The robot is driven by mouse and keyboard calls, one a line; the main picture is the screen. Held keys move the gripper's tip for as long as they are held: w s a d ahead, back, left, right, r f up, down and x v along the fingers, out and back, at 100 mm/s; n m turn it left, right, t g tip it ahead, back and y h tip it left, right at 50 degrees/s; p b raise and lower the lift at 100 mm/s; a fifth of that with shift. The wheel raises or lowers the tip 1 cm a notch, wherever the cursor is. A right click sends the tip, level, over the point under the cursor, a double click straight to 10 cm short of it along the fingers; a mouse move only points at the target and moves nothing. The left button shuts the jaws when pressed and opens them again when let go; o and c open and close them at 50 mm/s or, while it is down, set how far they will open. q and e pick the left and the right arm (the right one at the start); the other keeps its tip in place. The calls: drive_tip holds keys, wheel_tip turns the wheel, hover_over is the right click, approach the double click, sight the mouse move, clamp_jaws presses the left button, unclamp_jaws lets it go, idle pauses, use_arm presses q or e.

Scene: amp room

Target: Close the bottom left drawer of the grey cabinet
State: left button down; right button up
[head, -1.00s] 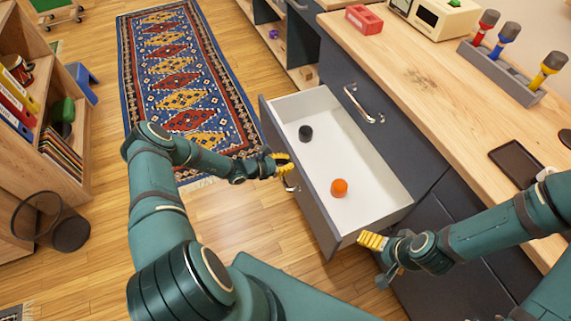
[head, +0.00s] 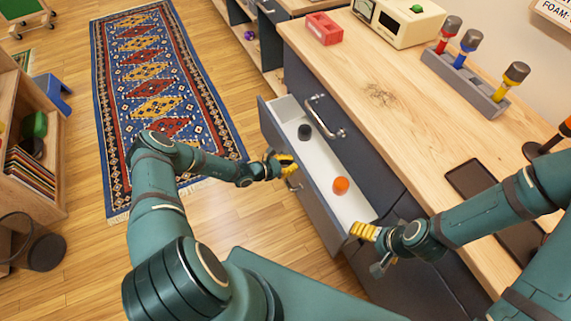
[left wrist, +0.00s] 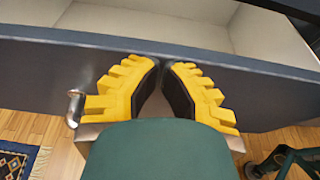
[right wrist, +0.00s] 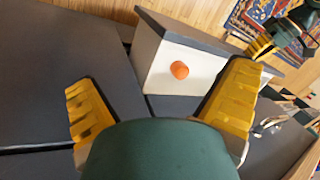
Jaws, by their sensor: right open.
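The open drawer (head: 325,215) of the grey cabinet (head: 392,167) is partly out, below a closed drawer front with a metal handle (head: 322,115). A dark cylinder (head: 304,132) and an orange object (head: 341,185) lie inside it. My left gripper (head: 292,165) is at the outside of the drawer front, by its handle (left wrist: 74,107). Its yellow fingers (left wrist: 164,70) are together, tips against or very near the front panel; the palm hides part of the handle. My right gripper (head: 358,231) is open and empty near the drawer's near end; its spread fingers show in the right wrist view (right wrist: 160,105).
The wooden countertop (head: 400,100) holds a red box (head: 324,28), a cream appliance (head: 400,20), a grey tool rack (head: 465,85) and a dark tray (head: 470,180). A patterned rug (head: 155,90), shelf (head: 40,160) and waste bin (head: 45,250) lie left. Floor before the drawer is open.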

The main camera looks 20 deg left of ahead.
use_arm(q)
drive_tip(key=w+d+b, duration=0.2)
drive_tip(key=w+d, duration=0.6)
drive_tip(key=w, duration=0.2)
drive_tip(key=shift+d, duration=0.4)
use_arm(e)
drive_tip(key=shift+w+d+f, duration=0.15)
drive_tip(key=shift+w+f, duration=0.1)
drive_tip(key=shift+f, duration=0.3)
drive_tip(key=shift+w+d+f, duration=0.1)
drive_tip(key=shift+w+f, duration=0.15)
drive_tip(key=shift+f, duration=0.3)
use_arm(q)
drive_tip(key=shift+w+r, duration=0.1)
drive_tip(key=shift+w, duration=0.05)
drive_tip(key=f+p+v, duration=0.1)
drive_tip(key=p+v, duration=0.1)
drive_tip(key=v, duration=1.2)
drive_tip(key=shift+a+f+p, duration=0.2)
drive_tip(key=shift+f+p, duration=0.1)
use_arm(e)
drive_tip(key=shift+s+a+r, duration=0.15)
drive_tip(key=shift+s+r, duration=1.1)
drive_tip(key=shift+r, duration=0.1)
